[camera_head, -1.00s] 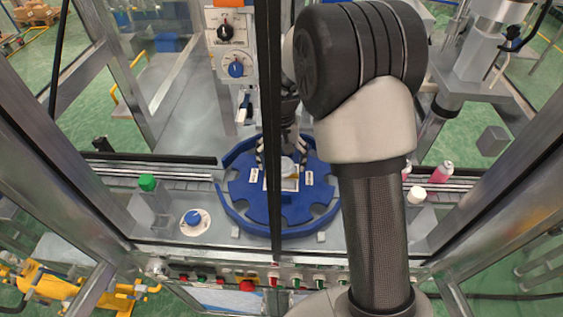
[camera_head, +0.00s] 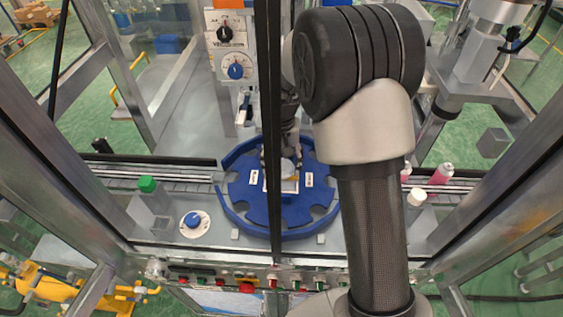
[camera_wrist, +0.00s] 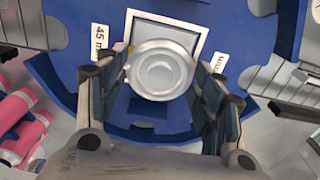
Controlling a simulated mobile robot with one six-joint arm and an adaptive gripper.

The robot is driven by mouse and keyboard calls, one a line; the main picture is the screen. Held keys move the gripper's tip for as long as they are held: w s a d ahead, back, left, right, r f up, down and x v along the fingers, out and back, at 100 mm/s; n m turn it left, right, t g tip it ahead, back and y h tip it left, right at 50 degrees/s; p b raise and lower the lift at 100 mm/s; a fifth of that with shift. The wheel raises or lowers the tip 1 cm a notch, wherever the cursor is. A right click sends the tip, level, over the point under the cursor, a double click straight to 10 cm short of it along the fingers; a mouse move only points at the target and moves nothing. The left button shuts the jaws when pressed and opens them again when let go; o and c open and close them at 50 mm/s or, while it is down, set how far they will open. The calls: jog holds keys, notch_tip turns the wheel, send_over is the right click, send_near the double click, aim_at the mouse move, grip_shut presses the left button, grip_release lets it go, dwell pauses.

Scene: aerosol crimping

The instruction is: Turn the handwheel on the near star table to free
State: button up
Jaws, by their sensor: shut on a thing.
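The blue star table (camera_head: 240,195) has notches round its rim and sits at the middle of the deck. At its centre is a pale square plate with the round grey handwheel, which shows in the wrist view (camera_wrist: 160,70). My gripper (camera_head: 282,160) reaches down over the table from the far side. In the wrist view its two fingers (camera_wrist: 162,76) stand on either side of the handwheel and are shut on it. A dark post hides part of the gripper and the table in the head view.
A dark upright post (camera_head: 275,110) stands in front of the table. A small blue knob (camera_head: 193,218) and a green cap (camera_head: 147,184) are to the left. Pink cans (camera_head: 441,173) and a white cap (camera_head: 417,196) are to the right. A dial panel (camera_head: 231,50) stands behind.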

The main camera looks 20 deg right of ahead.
aim_at(281, 166)
jog(key=shift+n, duration=0.3)
jog(key=n+p, duration=0.1)
jog(key=n, duration=0.2)
jog(key=n+p, duration=0.1)
jog(key=n, duration=0.4)
dwell(0.3)
jog(key=shift+n, duration=0.3)
jog(key=o, duration=1)
jog(key=shift+o, duration=0.2)
jog(key=shift+r, duration=0.1)
notch_tip(281, 166, up, 7)
jog(key=shift+r, duration=0.2)
